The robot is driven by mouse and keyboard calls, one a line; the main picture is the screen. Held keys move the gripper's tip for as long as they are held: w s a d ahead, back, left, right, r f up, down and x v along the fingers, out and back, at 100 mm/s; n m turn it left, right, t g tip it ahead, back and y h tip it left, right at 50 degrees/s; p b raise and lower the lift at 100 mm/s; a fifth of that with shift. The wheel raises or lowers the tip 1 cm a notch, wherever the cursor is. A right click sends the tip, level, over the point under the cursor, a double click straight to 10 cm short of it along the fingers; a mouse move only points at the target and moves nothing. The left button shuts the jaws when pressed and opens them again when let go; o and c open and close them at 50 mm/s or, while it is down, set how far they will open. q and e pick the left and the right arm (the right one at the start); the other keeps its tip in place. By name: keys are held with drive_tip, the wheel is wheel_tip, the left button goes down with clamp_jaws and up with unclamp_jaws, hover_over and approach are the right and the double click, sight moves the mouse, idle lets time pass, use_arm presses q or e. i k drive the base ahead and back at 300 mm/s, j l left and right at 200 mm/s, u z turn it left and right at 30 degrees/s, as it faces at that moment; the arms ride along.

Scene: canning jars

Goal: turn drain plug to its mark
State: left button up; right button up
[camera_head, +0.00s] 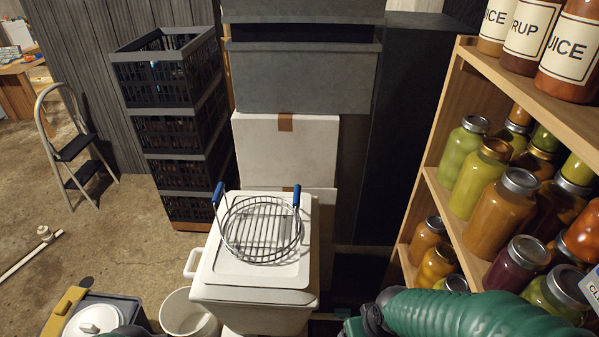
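I cannot make out a drain plug or its mark for certain. A white pipe (17,266) lies on the floor at the left, with a small pale fitting (45,233) beside its end. A white boxy vessel (252,295) with a side handle stands at the lower middle. A round wire basket (262,232) with blue-tipped handles rests on its lid. A green ribbed arm part of mine crosses the lower right, and a small dark green part shows at the bottom left edge. No gripper fingers show.
A white bucket (188,314) and a grey box with a yellow part (62,313) stand at the lower left. Stacked black crates (175,130) and a step stool (70,150) stand behind. A wooden shelf (437,200) of filled jars fills the right. The left floor is mostly clear.

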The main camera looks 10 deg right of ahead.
sight(342, 313)
drive_tip(key=k+j+z, duration=0.2)
drive_tip(key=z, duration=0.25)
drive_tip(key=k+j+z, duration=0.15)
drive_tip(key=z, duration=0.3)
drive_tip(key=k, duration=0.7)
